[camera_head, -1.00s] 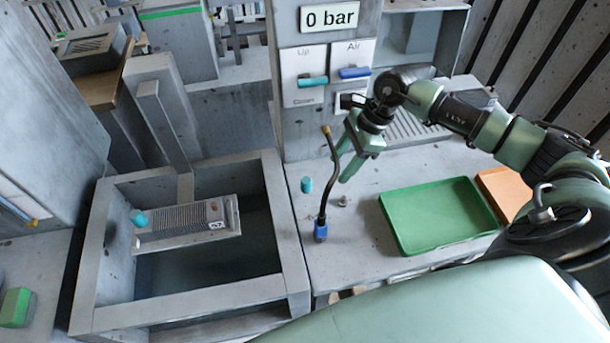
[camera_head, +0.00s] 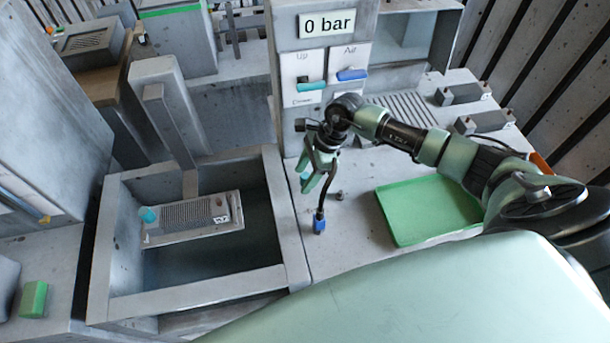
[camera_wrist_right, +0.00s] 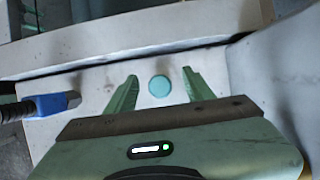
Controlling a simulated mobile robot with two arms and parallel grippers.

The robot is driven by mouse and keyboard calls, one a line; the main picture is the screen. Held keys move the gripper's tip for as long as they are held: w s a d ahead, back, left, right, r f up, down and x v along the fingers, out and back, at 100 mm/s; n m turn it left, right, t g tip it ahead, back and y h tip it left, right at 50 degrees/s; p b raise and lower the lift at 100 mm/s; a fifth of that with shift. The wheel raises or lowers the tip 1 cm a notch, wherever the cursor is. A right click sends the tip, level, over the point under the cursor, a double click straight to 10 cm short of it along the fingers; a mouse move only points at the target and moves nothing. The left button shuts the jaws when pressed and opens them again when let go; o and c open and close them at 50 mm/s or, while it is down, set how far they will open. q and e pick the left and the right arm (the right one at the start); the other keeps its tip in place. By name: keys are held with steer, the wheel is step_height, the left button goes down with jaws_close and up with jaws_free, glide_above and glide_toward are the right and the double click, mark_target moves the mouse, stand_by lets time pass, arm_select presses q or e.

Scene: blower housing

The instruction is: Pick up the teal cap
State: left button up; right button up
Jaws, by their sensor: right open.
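The teal cap (camera_wrist_right: 159,86) shows in the right wrist view as a round teal disc on the pale bench, between the fingers of my right gripper (camera_wrist_right: 160,76). The fingers are open, with a gap on each side of the cap. In the head view my right gripper (camera_head: 312,184) points down over the left part of the bench, and its fingers largely cover the cap. I cannot tell the height left between fingertips and bench. Another teal piece (camera_head: 148,215) sits on the grey ribbed unit (camera_head: 195,220) over the basin. My left gripper is not in view.
A hose with a blue end (camera_head: 319,225) stands close to my right gripper; the blue end also shows in the wrist view (camera_wrist_right: 52,104). A green tray (camera_head: 430,210) lies to the right. The basin rim (camera_head: 285,220) is left, and the panel with levers (camera_head: 318,75) behind.

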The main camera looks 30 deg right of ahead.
mark_target(305, 175)
jaws_close()
steer(key=shift+r, duration=0.1)
steer(key=shift+r+b, duration=0.5)
steer(key=shift+b, duration=0.05)
step_height(305, 175, up, 2)
steer(key=shift+r+b, duration=0.1)
steer(key=shift+b, duration=0.7)
steer(key=s+d+b, duration=0.1)
steer(key=d+b, duration=0.1)
steer(key=d, duration=0.3)
steer(key=s+d+b, duration=0.2)
steer(key=d+b, duration=0.1)
steer(key=d, duration=0.3)
steer(key=s+d+b, duration=0.1)
steer(key=d+b, duration=0.1)
steer(key=d, duration=0.3)
steer(key=shift+s+d+b, duration=0.15)
steer(key=shift+b, duration=0.2)
steer(key=shift+s+d, duration=0.15)
steer(key=shift+d, duration=0.45)
steer(key=shift+a, duration=0.1)
